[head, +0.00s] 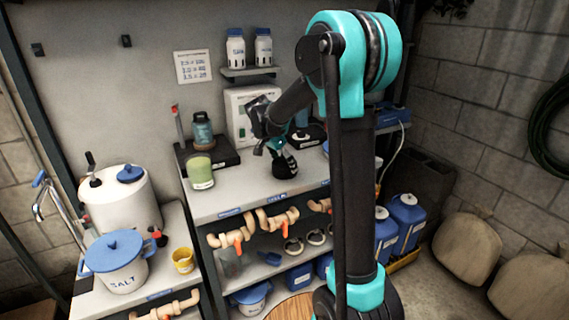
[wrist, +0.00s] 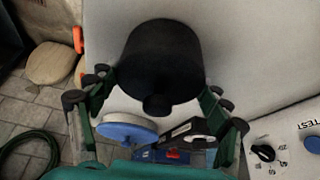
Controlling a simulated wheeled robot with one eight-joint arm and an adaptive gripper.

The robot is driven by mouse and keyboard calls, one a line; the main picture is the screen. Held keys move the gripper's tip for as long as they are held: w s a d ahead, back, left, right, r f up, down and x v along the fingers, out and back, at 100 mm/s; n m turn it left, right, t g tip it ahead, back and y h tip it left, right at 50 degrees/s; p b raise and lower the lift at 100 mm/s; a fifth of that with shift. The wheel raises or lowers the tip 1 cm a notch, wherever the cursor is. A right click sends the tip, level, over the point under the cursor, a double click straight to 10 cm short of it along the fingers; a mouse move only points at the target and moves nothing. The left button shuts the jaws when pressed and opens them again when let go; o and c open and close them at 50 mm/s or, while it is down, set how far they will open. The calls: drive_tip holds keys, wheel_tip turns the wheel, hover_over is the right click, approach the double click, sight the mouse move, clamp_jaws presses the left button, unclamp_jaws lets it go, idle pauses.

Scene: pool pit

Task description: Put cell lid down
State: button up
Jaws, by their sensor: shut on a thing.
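The cell lid (wrist: 160,62) looks like a black round cap with a small knob in the wrist view. My gripper (wrist: 158,90) is shut on it, with a green finger on either side. In the head view my gripper (head: 274,146) points down over the middle of the grey bench top, and the black lid (head: 286,167) shows below it. I cannot tell whether the lid touches the bench. No separate cell can be made out; it may be hidden behind the arm.
Bare bench top (head: 225,203) lies in front.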

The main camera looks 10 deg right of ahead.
drive_tip(key=shift+f, duration=0.1)
drive_tip(key=o, duration=1.2)
drive_tip(key=shift+c, duration=0.2)
drive_tip(key=v, duration=1.2)
drive_tip(key=s+d+f+n+y, duration=0.1)
drive_tip(key=s+d+f+n, duration=0.1)
drive_tip(key=s+f+n, duration=0.2)
drive_tip(key=s+d+f+n+t+y, duration=0.1)
drive_tip(key=s+d+f+n, duration=0.2)
drive_tip(key=s+f, duration=0.7)
drive_tip(key=s+d+f+n+y, duration=0.2)
drive_tip(key=s+f+n, duration=0.3)
drive_tip(key=s, duration=0.9)
drive_tip(key=shift+d+f+t, duration=0.4)
drive_tip(key=shift+d+f, duration=0.25)
drive_tip(key=shift+f, duration=0.25)
